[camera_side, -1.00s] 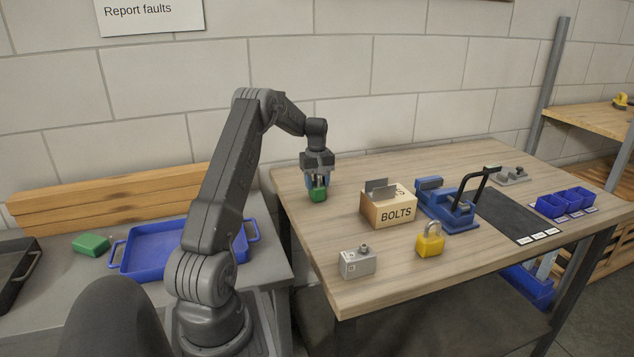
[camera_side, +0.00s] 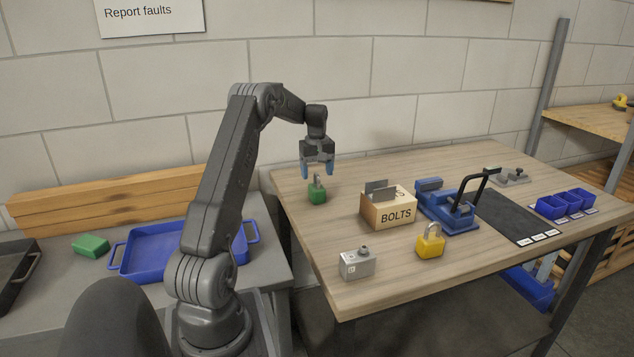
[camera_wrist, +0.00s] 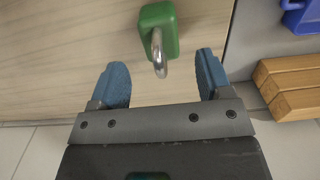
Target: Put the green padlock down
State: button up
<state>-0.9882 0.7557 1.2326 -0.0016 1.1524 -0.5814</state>
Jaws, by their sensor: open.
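The green padlock (camera_side: 317,194) stands upright on the wooden table near its left back part, with its metal shackle on top. It also shows in the wrist view (camera_wrist: 158,20), ahead of and between the fingers. My gripper (camera_side: 318,172) is open and empty, just above and slightly behind the padlock. Its two blue fingers also show spread in the wrist view (camera_wrist: 162,80). The fingertips look clear of the padlock.
A wooden BOLTS box (camera_side: 387,209) stands right of the padlock. A yellow padlock (camera_side: 430,243), a grey box (camera_side: 357,264) and a blue vise-like tool (camera_side: 447,205) are further right and front. A blue tray (camera_side: 160,247) lies left on a grey surface.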

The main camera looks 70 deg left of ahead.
notch_tip(320, 180, up, 7)
jog(key=shift+r, duration=0.1)
jog(key=w+d+r+m+t+y, duration=0.1)
jog(key=d+r+m, duration=0.35)
jog(key=d, duration=0.95)
jog(key=w+d+r+m+t, duration=0.1)
jog(key=d+r+m, duration=0.4)
jog(key=d, duration=0.8)
jog(key=s+d+f+m+t, duration=0.1)
jog(key=s+d+m, duration=0.3)
jog(key=s+d, duration=0.4)
jog(key=s+d+f+m+t+h, duration=0.1)
jog(key=s+d+f+m+t, duration=0.1)
jog(key=s+d+m, duration=0.2)
jog(key=s+d, duration=0.3)
jog(key=d, duration=0.5)
jog(key=shift+s+d+f+t, duration=0.15)
jog(key=shift+s+d+t, duration=0.15)
jog(key=shift+s, duration=0.05)
